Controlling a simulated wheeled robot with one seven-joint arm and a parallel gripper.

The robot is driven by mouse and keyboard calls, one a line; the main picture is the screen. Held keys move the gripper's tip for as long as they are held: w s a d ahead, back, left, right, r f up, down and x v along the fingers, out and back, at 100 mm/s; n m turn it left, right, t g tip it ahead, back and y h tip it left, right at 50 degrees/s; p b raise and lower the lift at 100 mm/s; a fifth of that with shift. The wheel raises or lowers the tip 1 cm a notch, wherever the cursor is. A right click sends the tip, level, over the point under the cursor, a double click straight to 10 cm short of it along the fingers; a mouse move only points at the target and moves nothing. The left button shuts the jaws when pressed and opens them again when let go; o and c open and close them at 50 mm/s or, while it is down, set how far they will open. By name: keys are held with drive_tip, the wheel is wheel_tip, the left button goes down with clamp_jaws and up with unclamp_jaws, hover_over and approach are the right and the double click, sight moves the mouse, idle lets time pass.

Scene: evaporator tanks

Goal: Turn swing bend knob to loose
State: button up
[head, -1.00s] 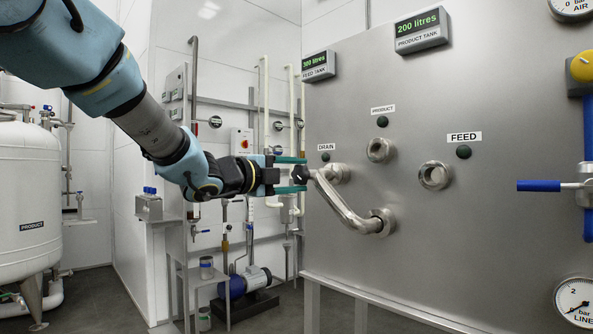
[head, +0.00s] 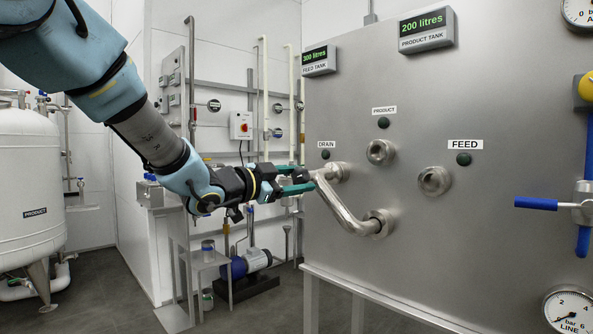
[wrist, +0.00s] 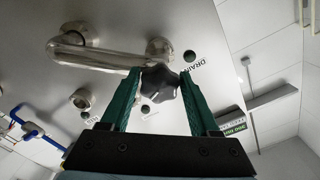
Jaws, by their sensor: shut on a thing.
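The swing bend (head: 342,202) is a bent steel pipe on the steel panel, joining the port under the DRAIN label and a lower port. Its black lobed knob (wrist: 160,82) sits at the pipe's DRAIN end in the wrist view. My gripper (head: 304,181) has green fingers and is shut on the knob, one finger on each side. It also shows in the wrist view (wrist: 161,85). In the head view the fingers partly hide the knob.
The PRODUCT port (head: 380,152) and FEED port (head: 434,180) are open on the panel (head: 480,240). A blue-handled valve (head: 545,204) stands at the right. A pump (head: 246,263) and a small steel stand (head: 205,262) are behind my arm. A white tank (head: 28,190) is at the left.

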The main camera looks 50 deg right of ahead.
drive_tip(key=shift+n+p, duration=1)
drive_tip(key=shift+n, duration=0.6)
drive_tip(key=shift+s, duration=0.1)
drive_tip(key=o, duration=1.3)
drive_tip(key=shift+o, duration=0.2)
drive_tip(key=a+b, duration=0.1)
drive_tip(key=a, duration=0.9)
drive_tip(key=shift+w+a+b, duration=0.3)
drive_tip(key=shift+a+b, duration=0.05)
drive_tip(key=shift+a, duration=0.05)
